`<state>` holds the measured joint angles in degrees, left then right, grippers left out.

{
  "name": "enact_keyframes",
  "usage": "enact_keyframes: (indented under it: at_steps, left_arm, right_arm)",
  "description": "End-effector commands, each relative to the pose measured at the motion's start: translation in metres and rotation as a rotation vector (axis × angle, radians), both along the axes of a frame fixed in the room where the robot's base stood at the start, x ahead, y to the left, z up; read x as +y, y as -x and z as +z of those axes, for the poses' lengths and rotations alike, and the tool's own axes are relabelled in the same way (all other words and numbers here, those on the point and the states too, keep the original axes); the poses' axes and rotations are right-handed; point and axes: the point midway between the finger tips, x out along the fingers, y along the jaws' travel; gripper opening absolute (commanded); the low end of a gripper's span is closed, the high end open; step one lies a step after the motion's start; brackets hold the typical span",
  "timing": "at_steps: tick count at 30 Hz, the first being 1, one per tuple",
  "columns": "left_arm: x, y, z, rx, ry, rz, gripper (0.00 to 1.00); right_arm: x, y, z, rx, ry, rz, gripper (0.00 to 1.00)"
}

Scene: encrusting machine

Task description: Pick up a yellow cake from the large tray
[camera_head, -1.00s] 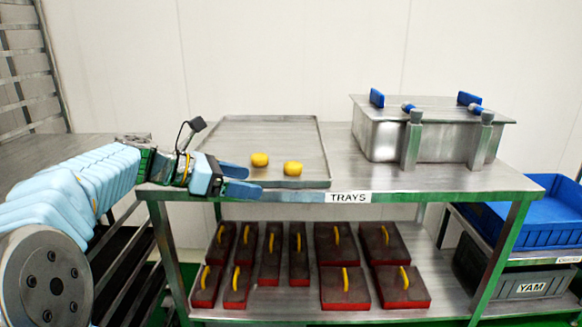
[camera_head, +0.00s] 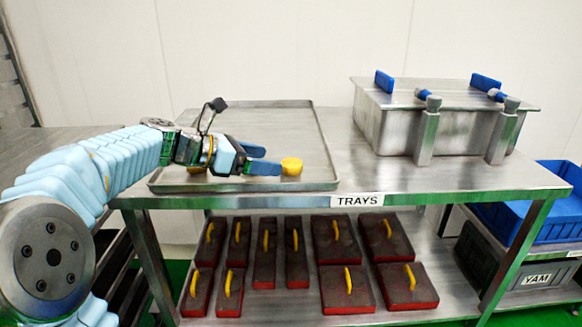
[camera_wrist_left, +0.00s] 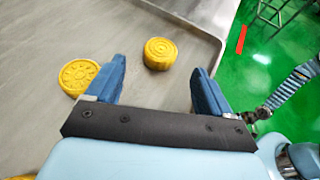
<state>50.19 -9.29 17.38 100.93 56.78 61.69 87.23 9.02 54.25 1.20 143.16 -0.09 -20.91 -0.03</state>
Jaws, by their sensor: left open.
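The large tray (camera_head: 283,128) is a flat grey metal tray on top of the steel table. My left gripper (camera_head: 271,160) is open and low over the tray. One yellow cake (camera_head: 291,166) shows just past its blue fingertips near the tray's front right. In the left wrist view this round, ridged cake (camera_wrist_left: 160,53) lies ahead of the gap between the open fingers (camera_wrist_left: 160,75). A second yellow cake (camera_wrist_left: 79,77) with a flower pattern lies outside the left finger, partly covered by it. The arm hides that cake in the head view.
A lidded steel box (camera_head: 440,120) with blue handles stands at the table's right. Red-edged blocks with yellow handles (camera_head: 347,280) fill the lower shelf. A blue crate (camera_head: 500,222) is at the far right. The tray's back is clear.

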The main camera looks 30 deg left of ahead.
Motion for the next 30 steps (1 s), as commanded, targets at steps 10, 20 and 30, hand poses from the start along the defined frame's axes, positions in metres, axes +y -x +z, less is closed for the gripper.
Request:
enact_keyframes:
  at_steps: [10, 20, 30]
  left_arm:
    - [-0.022, -0.032, -0.015, 0.001, 0.001, -0.001, 0.82]
    - [-0.032, -0.047, -0.022, 0.000, -0.001, 0.002, 0.82]
    - [-0.032, -0.047, -0.022, 0.000, -0.001, 0.002, 0.41]
  right_arm:
    - [0.000, 0.000, -0.001, -0.001, 0.000, 0.000, 0.00]
    - [0.000, 0.000, -0.001, -0.001, 0.000, 0.000, 0.00]
    - [0.000, 0.000, -0.001, -0.001, 0.000, 0.000, 0.00]
